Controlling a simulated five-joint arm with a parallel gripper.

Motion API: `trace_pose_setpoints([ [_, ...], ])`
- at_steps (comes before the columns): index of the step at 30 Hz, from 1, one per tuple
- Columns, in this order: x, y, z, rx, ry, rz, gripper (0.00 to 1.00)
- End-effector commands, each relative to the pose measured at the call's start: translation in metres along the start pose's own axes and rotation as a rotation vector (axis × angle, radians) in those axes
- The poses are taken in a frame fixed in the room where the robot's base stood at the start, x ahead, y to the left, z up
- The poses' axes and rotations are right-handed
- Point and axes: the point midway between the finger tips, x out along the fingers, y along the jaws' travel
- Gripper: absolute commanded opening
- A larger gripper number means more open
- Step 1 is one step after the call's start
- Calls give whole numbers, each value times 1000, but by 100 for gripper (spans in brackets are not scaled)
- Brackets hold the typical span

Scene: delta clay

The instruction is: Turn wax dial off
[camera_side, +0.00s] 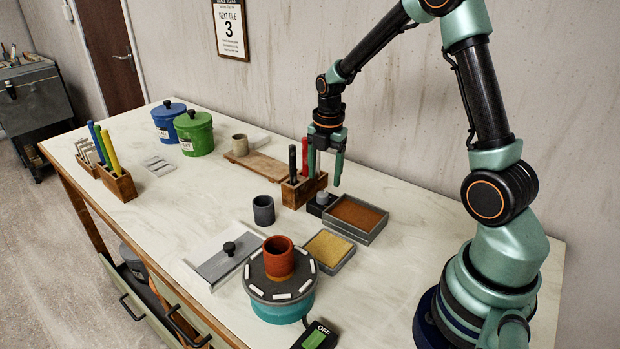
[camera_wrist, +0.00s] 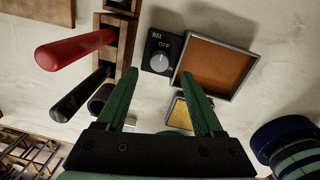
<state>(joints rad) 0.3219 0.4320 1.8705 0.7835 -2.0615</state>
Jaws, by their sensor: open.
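The wax dial is a grey knob (camera_wrist: 159,63) on a small black box (camera_wrist: 157,43) with white lettering that reads "OFF" above the knob. Which mark the knob points to is too small to tell. In the side view the dial box (camera_side: 318,206) sits between the wooden pen block and the brown-filled tray. My gripper (camera_side: 325,171) is open, pointing down above the dial, with nothing between its fingers. In the wrist view the fingertips (camera_wrist: 158,76) lie on either side of the knob in the picture, apart from it.
A wooden block (camera_side: 304,190) with red and black sticks stands close left of the dial. A brown-filled tray (camera_side: 378,228) is close on its right. A yellow-filled tray (camera_side: 347,263), a dark cup (camera_side: 263,210) and a turntable with a terracotta pot (camera_side: 279,260) stand nearer the front.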

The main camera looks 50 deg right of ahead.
Motion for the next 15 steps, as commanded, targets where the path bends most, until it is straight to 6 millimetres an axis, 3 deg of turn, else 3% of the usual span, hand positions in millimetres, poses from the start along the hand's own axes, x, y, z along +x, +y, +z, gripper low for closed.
trace_pose_setpoints([
  [6,-22,2,1,0,-3,6,69],
  [15,-26,2,1,0,-3,5,69],
])
